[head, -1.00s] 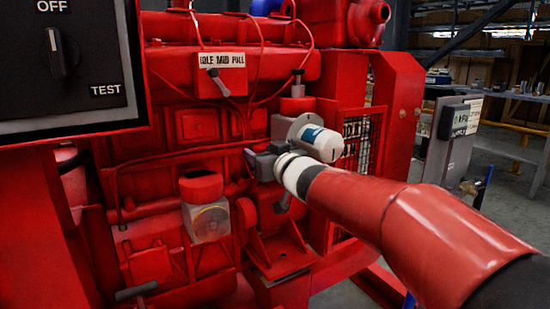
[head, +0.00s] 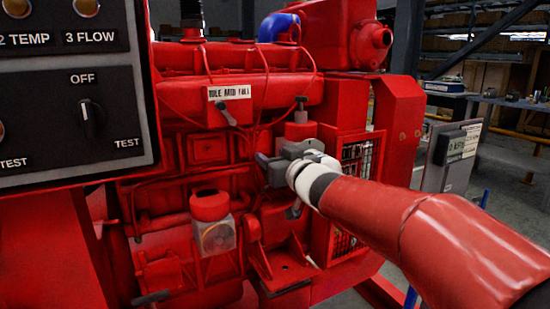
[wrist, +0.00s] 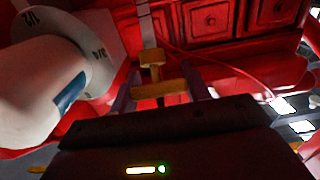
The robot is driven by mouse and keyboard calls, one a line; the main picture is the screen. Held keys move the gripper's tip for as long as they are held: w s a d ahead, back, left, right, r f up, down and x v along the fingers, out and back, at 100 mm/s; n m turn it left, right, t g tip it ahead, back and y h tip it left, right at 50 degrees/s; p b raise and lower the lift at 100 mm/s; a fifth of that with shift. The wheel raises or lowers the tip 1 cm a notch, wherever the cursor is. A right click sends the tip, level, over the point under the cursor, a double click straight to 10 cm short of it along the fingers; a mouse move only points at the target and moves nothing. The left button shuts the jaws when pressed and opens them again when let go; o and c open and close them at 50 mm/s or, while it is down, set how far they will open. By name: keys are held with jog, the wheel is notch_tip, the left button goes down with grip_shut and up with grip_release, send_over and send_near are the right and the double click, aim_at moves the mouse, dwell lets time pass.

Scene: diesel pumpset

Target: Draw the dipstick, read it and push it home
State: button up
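A yellow T-shaped handle, which looks like the dipstick's (wrist: 160,88), shows in the wrist view, with a thin stem running up and away from its crossbar. A second yellow block (wrist: 152,58) sits on the same line. My gripper (wrist: 162,80) has its two dark fingers apart, one at each end of the crossbar. I cannot tell whether they touch it. In the head view my gripper (head: 272,168) is against the side of the red engine (head: 240,100), and hides the dipstick there.
A white cylinder (wrist: 40,85) with a disc marked 1/2 and 3/4 (wrist: 95,45) is close to the left of my gripper. A control panel (head: 75,95) stands at left. A mesh guard (head: 362,160) is behind my wrist, and a grey sign box (head: 450,155) stands further right.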

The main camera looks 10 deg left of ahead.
jog(key=o, duration=0.4)
jog(key=shift+o, duration=0.2)
jog(key=v, duration=0.7)
jog(key=shift+s+d+p, duration=0.25)
jog(key=shift+s+p, duration=0.05)
jog(key=shift+p, duration=0.05)
